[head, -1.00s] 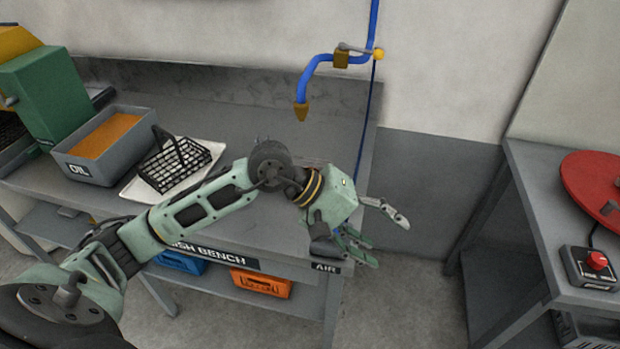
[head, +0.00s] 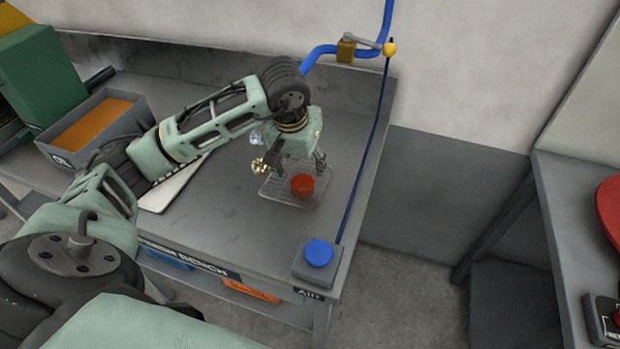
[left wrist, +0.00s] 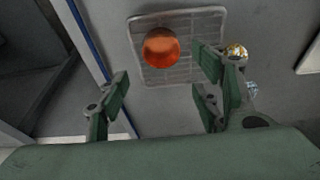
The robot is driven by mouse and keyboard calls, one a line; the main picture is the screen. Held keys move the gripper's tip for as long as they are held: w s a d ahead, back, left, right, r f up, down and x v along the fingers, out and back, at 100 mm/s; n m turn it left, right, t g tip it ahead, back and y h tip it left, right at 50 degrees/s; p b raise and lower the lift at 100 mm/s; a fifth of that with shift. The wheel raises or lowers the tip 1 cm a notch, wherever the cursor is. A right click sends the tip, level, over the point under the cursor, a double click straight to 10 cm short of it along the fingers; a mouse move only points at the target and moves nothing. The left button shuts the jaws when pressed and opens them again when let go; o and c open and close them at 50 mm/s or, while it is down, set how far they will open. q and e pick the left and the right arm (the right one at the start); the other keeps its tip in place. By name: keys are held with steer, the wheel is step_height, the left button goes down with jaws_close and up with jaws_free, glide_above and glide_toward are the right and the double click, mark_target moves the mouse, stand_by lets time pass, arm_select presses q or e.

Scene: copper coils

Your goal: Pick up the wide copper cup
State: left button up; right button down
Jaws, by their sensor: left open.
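The wide copper cup (head: 302,187), a round reddish-orange shape, sits on a see-through gridded tray (head: 283,200) near the right end of the bench. In the left wrist view the cup (left wrist: 161,46) lies at the top middle, on the tray (left wrist: 188,72). My left gripper (head: 298,160) is open and empty, pointing down close to the cup in the head view. In the left wrist view the cup appears beyond the gap between the fingers (left wrist: 163,78), apart from both. My right gripper is not in view.
A gold ball (head: 260,166) and a silvery piece (head: 256,138) are beside the tray. A blue button box (head: 318,257) stands at the bench's front right corner. A blue pipe (head: 340,50) rises behind. The oil bin (head: 95,125) stands left.

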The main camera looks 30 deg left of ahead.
mark_target(305, 187)
arm_select(q)
step_height(305, 187, down, 4)
steer(key=shift+r+p, duration=0.15)
steer(key=shift+p, duration=0.6)
steer(key=x, duration=0.3)
steer(key=shift+w+f+p, duration=0.1)
steer(key=shift+f+p, duration=0.15)
steer(key=shift+p, duration=0.15)
steer(key=c, duration=1.2)
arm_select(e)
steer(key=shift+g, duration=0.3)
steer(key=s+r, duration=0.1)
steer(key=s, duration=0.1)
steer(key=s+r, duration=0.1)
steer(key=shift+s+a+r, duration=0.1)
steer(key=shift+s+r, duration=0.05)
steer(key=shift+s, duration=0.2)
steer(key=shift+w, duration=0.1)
